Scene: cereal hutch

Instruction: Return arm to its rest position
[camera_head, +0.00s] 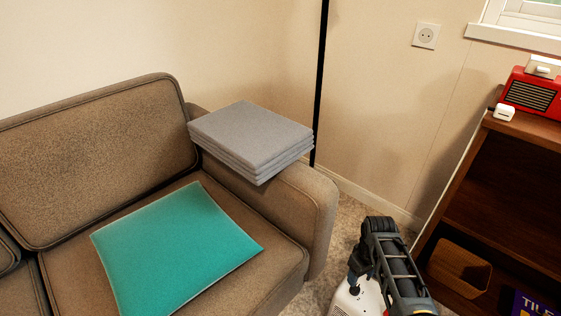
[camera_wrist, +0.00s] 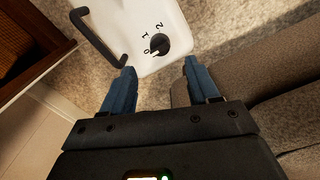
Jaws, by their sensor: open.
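My gripper (camera_wrist: 160,68) shows in the wrist view with its two blue fingers spread apart and nothing between them. Beyond the fingertips is a white appliance (camera_wrist: 130,22) with a dark dial (camera_wrist: 157,45) marked with numbers and a dark handle (camera_wrist: 95,38). I cannot tell how far the fingertips are from it; no contact is visible. In the head view, my dark arm (camera_head: 392,262) reaches down at the bottom, between the sofa and the wooden shelf unit. Part of the white appliance (camera_head: 352,303) shows below and left of it.
A brown sofa (camera_head: 320,205) holds a teal cushion (camera_head: 170,245) and folded grey cloths (camera_head: 250,135). The wooden shelf unit (camera_head: 500,175) carries a red radio (camera_head: 532,92) and a small white object (camera_head: 504,112); a wicker basket (camera_head: 458,268) sits inside. A black pole (camera_head: 319,80) stands behind the sofa.

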